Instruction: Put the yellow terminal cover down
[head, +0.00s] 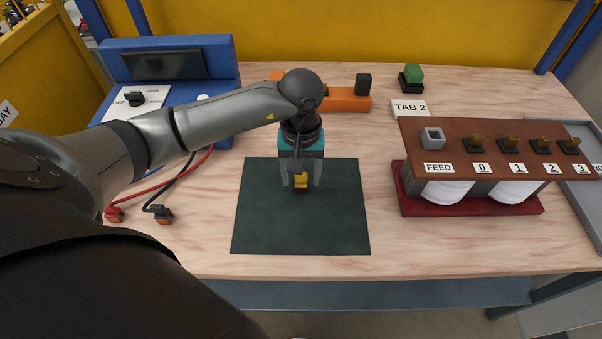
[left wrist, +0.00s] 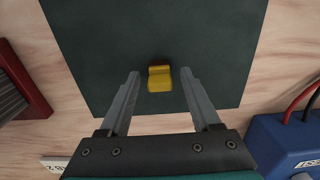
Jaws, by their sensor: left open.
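The yellow terminal cover (head: 301,181) is a small stepped piece on the dark green mat (head: 263,215). It also shows in the left wrist view (left wrist: 160,79), where it appears to rest on the mat. My left gripper (head: 301,184) points down over the mat from above. Its two fingers are spread on either side of the cover, with a visible gap on both sides in the left wrist view (left wrist: 160,75). Nothing is held between them. In the head view the fingers partly hide the cover. My right gripper is not in view.
A brown rack (head: 458,138) marked FEED, 0, 1, 2, 3 stands right of the mat. An orange block (head: 347,103), a green-topped piece (head: 412,76) and a TAB 2 label (head: 409,108) are behind. A blue unit (head: 220,75) with leads stands left. The mat's front is clear.

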